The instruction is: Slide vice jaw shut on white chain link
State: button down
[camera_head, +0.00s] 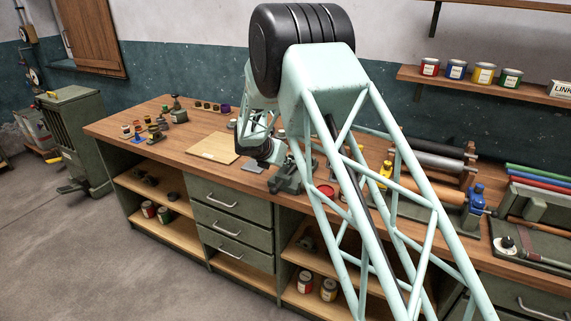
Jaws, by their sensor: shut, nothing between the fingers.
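A grey-green vice (288,181) stands at the front edge of the wooden bench, just right of the picture's middle. My pale green lattice arm covers part of its right side. My gripper (273,157) is dark and small, at the end of the arm's far part, close to the vice on its upper left. It appears shut and empty. I cannot tell whether it touches the vice jaw. I cannot make out a white chain link; the spot between the jaws is too small and partly hidden to read.
A pale board (214,148) lies on the bench left of the vice. A red round dish (325,190) lies to its right. Rollers (440,165) and a blue-topped device (475,199) stand farther right. Small jars and tools sit at the bench's left end.

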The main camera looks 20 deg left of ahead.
jog(key=shift+s+d+f+b, duration=0.1)
jog(key=shift+s+f+b, duration=0.2)
jog(key=shift+s, duration=0.2)
jog(key=s, duration=0.1)
jog(key=s+b, duration=0.1)
jog(key=shift+s+a+r, duration=0.15)
jog(key=shift+s+a, duration=0.15)
jog(key=shift+s, duration=0.1)
jog(key=p+v, duration=0.1)
jog(key=v, duration=0.9)
jog(key=shift+r, duration=0.15)
jog(key=shift+s+a, duration=0.1)
